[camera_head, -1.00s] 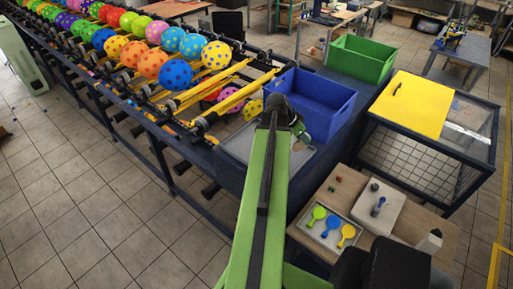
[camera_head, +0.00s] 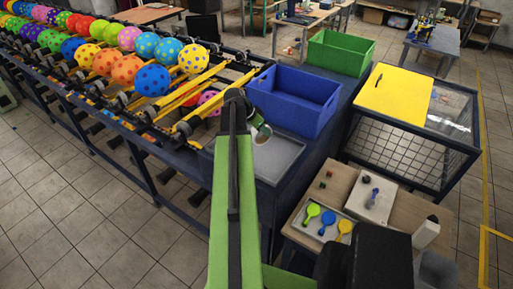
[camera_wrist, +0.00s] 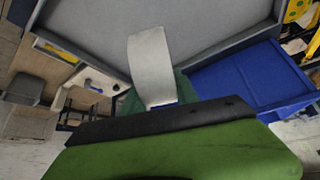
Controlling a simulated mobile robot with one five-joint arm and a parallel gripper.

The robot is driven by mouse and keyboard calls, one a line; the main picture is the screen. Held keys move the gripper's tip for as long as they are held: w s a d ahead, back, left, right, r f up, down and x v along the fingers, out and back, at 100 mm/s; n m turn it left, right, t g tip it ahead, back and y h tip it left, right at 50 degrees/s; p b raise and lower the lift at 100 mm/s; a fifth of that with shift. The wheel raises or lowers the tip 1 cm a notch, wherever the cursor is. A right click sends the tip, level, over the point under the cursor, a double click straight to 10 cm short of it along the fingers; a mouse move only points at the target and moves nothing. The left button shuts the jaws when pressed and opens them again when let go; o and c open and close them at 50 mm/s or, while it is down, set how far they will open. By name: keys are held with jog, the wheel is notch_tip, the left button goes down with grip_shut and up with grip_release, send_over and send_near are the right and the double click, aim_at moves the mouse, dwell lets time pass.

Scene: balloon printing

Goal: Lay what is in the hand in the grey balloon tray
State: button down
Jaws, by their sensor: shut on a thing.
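The grey balloon tray (camera_head: 281,160) is shallow and lies on a dark bench, just in front of the blue bin (camera_head: 294,100). Its bare floor also fills the top of the wrist view (camera_wrist: 200,38). My gripper (camera_head: 262,135) is above the far left part of the tray, close to the bin's left front corner. One pale, flat finger (camera_wrist: 151,65) shows in the wrist view against the tray. No object shows on the visible tray floor.
The blue bin stands close behind the tray, and a green bin (camera_head: 338,53) is farther back. A rack of spotted balloons (camera_head: 152,80) is at the left. A wooden side table (camera_head: 318,244) with small coloured paddles (camera_head: 312,210) is at the right. A yellow-topped cage (camera_head: 400,96) is beyond it.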

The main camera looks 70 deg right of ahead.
jog(key=w+f+b, duration=0.1)
jog(key=f, duration=0.1)
jog(key=w+d+f+b, duration=0.1)
jog(key=f+b, duration=0.1)
jog(key=w+f+b, duration=0.1)
jog(key=f+b, duration=0.1)
jog(key=shift+d+f, duration=0.25)
jog(key=shift+r, duration=0.25)
jog(key=shift+f, duration=0.2)
jog(key=c, duration=0.9)
grip_release()
jog(key=shift+r, duration=0.1)
